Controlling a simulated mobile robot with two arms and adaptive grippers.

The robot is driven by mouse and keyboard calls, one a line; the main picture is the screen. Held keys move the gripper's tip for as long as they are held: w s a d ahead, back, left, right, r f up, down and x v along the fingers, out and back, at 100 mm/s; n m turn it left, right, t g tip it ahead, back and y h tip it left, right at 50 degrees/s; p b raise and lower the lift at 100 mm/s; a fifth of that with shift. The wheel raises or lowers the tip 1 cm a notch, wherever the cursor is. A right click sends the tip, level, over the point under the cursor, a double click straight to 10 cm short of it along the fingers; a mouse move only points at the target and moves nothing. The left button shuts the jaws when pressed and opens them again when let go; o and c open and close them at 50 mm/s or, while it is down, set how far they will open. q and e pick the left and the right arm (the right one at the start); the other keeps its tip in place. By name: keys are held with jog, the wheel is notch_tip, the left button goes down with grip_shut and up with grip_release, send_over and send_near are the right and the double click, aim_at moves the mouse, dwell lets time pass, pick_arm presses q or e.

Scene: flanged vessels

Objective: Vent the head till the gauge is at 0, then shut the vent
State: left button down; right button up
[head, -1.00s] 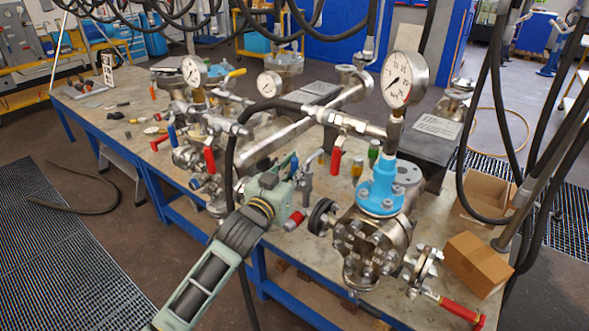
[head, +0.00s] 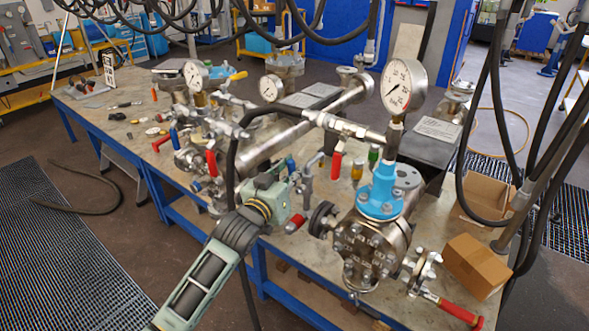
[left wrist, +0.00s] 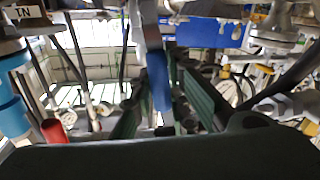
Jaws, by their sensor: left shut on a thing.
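My left gripper (head: 286,180) is at the front of the bench, beside the flanged vessel. It is shut on a blue lever handle (left wrist: 158,80), which stands upright between the fingers in the left wrist view. The fingers hide the handle's lower part, and the valve under it is unclear. The flanged vessel (head: 362,245) has a blue neck (head: 381,192) and a large round gauge (head: 403,86) on a stem above it. The gauge's needle leans to one side, but its reading is too small to tell. My right gripper is not in view.
A red-handled valve (head: 336,166) sits on the pipe above and right of my gripper. Other gauges and valves crowd the bench (head: 125,128) to the left. Cardboard boxes (head: 478,265) stand at the right. Black hoses hang at the right and overhead.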

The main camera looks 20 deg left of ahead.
pick_arm(q)
jog(key=shift+w+a+r+n+p, duration=0.1)
jog(key=shift+w+a+n+p, duration=0.1)
jog(key=shift+a+n+p, duration=0.45)
jog(key=w+a+f+n+g+h, duration=0.1)
jog(key=a+f+n, duration=0.1)
jog(key=n, duration=0.4)
jog(key=a+f+n+g+h+b, duration=0.1)
jog(key=a+f+n, duration=0.1)
jog(key=f+n, duration=0.3)
jog(key=shift+w+a+n+g+h, duration=0.2)
jog(key=shift+w+n+g+h, duration=0.15)
jog(key=shift+n, duration=0.6)
jog(key=c, duration=1.7)
grip_release()
jog(key=shift+f, duration=0.1)
jog(key=shift+o, duration=0.2)
